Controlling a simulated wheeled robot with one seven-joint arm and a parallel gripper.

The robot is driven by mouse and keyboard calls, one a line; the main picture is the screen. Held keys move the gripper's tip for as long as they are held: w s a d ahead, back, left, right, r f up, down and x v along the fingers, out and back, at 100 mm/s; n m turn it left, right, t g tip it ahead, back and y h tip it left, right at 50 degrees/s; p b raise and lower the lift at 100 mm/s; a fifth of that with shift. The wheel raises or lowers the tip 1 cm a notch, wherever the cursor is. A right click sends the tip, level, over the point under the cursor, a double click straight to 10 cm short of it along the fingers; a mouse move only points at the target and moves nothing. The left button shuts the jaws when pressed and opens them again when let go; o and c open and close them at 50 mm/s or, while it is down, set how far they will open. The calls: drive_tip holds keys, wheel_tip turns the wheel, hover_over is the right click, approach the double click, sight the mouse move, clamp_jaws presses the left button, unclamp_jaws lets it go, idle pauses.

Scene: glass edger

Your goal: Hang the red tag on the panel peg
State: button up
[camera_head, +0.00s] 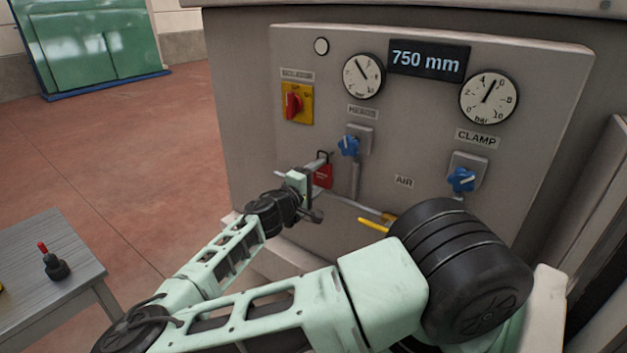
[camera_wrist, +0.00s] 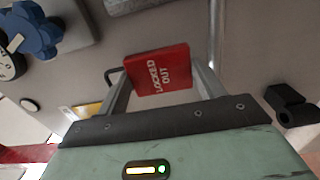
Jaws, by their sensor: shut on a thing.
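The red tag (camera_head: 323,176), lettered "LOCKED OUT" in the wrist view (camera_wrist: 157,73), is between the fingertips of my gripper (camera_head: 311,172). My gripper is shut on it and holds it close to the grey panel (camera_head: 405,130). A thin dark hook-like piece (camera_wrist: 112,76) shows beside the tag's left edge in the wrist view. A small dark piece (camera_head: 328,154) shows just above the tag in the head view. I cannot tell whether either is the peg or the tag's own loop. Contact between tag and peg cannot be made out.
A red rotary switch (camera_head: 292,104) is above left of the tag. Blue knobs (camera_head: 349,146) (camera_head: 462,180) stick out to the right. A yellow lever (camera_head: 374,223) and pipe lie below right. A grey table (camera_head: 42,275) stands at left; open floor lies between it and the panel.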

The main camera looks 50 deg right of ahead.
sight(321, 178)
drive_tip(key=shift+w+d+f, duration=0.1)
drive_tip(key=shift+d, duration=0.9)
drive_tip(key=shift+d+f+b, duration=0.45)
drive_tip(key=shift+d+b, duration=0.05)
drive_tip(key=shift+d, duration=0.05)
drive_tip(key=o, duration=1.1)
drive_tip(key=shift+o, duration=0.2)
drive_tip(key=shift+r, duration=0.1)
